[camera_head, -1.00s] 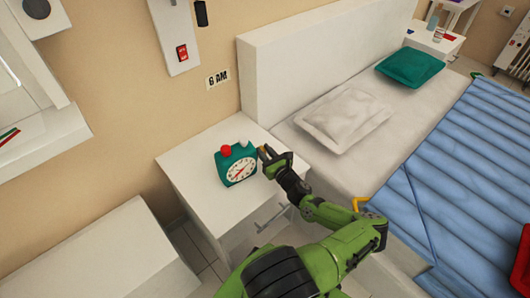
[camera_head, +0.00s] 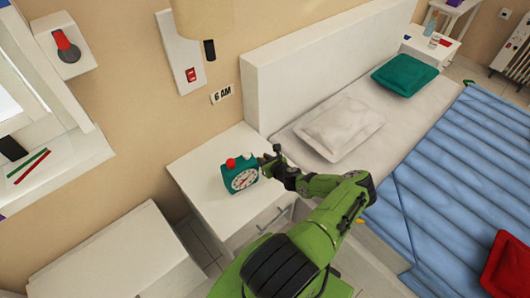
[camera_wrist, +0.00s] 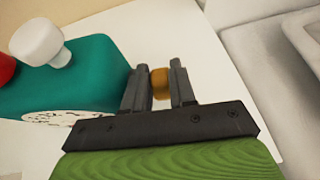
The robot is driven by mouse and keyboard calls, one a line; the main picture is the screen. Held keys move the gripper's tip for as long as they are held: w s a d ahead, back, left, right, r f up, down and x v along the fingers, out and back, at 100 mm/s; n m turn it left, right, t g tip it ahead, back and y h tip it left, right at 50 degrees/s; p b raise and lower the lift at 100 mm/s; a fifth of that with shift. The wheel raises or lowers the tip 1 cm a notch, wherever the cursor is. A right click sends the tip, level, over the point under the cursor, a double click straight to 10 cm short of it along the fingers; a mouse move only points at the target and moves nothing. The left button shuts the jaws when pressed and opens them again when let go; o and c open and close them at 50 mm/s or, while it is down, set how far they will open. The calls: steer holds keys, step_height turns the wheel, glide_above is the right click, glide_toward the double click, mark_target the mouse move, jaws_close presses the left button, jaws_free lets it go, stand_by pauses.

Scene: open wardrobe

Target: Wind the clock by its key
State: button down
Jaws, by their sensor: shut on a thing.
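The teal clock (camera_head: 239,172) with a white dial and a red and a white knob on top stands on the white nightstand (camera_head: 205,202). My gripper (camera_head: 271,158) is at the clock's right side. In the wrist view my gripper (camera_wrist: 160,85) is shut on a small brass-coloured key (camera_wrist: 160,83) at the side of the teal clock (camera_wrist: 85,80). Part of the key is hidden by the fingers. The white knob (camera_wrist: 38,41) sits on the clock's top, clear of the fingers.
The bed with a white pillow (camera_head: 340,128) is to the right. A white cabinet (camera_head: 110,260) stands at the lower left. The nightstand top around the clock is mostly clear.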

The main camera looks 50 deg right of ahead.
steer(key=shift+w+d+r+g+y+p, duration=0.15)
steer(key=shift+w+g+y+p, duration=0.1)
steer(key=shift+g+p, duration=0.55)
steer(key=shift+w+d+r+g+y+p, duration=0.2)
steer(key=shift+g+p, duration=0.3)
steer(key=shift+p, duration=0.5)
steer(key=shift+a+f, duration=0.1)
steer(key=shift+a, duration=0.05)
steer(key=shift+f+g+y, duration=0.1)
steer(key=shift+g+y, duration=0.15)
steer(key=shift+g, duration=0.05)
steer(key=c, duration=1.2)
jaws_free()
steer(key=p+v, duration=0.3)
steer(key=v, duration=1.2)
steer(key=shift+s+a+r+p, duration=0.2)
steer(key=shift+s+p, duration=0.05)
steer(key=shift+p, duration=0.05)
